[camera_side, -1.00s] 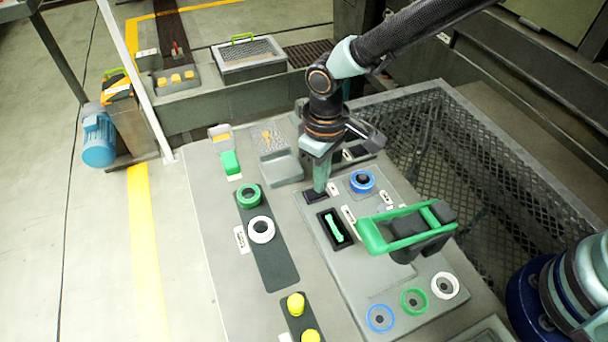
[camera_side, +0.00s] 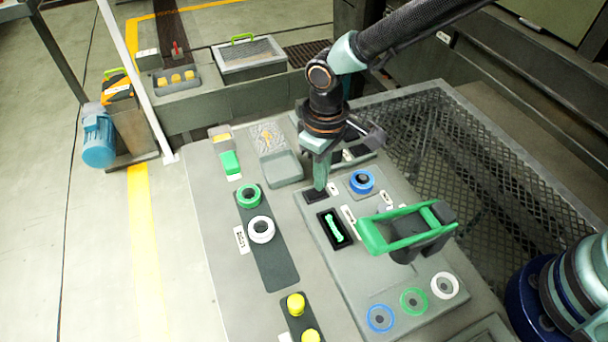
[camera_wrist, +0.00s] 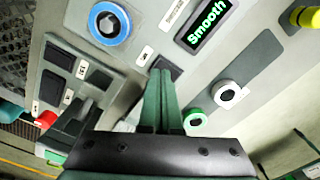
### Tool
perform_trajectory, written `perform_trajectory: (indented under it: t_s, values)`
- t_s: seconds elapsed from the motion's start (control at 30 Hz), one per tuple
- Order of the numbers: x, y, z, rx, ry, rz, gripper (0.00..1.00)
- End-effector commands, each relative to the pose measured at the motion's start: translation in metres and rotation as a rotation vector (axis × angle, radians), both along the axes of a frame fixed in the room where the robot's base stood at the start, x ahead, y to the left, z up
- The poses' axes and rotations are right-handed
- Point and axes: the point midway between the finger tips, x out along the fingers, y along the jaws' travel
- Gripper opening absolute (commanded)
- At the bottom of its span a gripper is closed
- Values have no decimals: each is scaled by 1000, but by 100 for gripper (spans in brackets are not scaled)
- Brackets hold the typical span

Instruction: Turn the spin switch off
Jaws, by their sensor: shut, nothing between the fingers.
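My gripper (camera_side: 319,186) is shut and empty, pointing down at a small black switch (camera_side: 313,197) on the grey control panel. In the wrist view my gripper's closed green fingers (camera_wrist: 160,76) reach to the lower edge of this black switch (camera_wrist: 168,65) and partly hide it. The tips look to be at or touching it; I cannot tell how hard, nor which way the switch is set. A small white label (camera_side: 333,188) sits beside it, too small to read, so I cannot confirm that it is the spin switch.
A display (camera_wrist: 207,24) reading "Smooth" and a blue-ringed knob (camera_side: 362,181) are close by. A green handle (camera_side: 405,228) stands up from the panel at right. Black rocker switches (camera_wrist: 60,57) are beside the gripper. White (camera_side: 261,230) and green (camera_side: 249,195) round buttons lie left.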

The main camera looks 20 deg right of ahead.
Motion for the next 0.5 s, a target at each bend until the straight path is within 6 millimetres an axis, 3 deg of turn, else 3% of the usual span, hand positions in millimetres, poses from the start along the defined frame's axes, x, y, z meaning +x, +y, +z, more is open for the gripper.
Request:
perform_trajectory:
  t_s: [0.5]
  values:
    - [0, 0, 39, 1, -2, 0, 0]
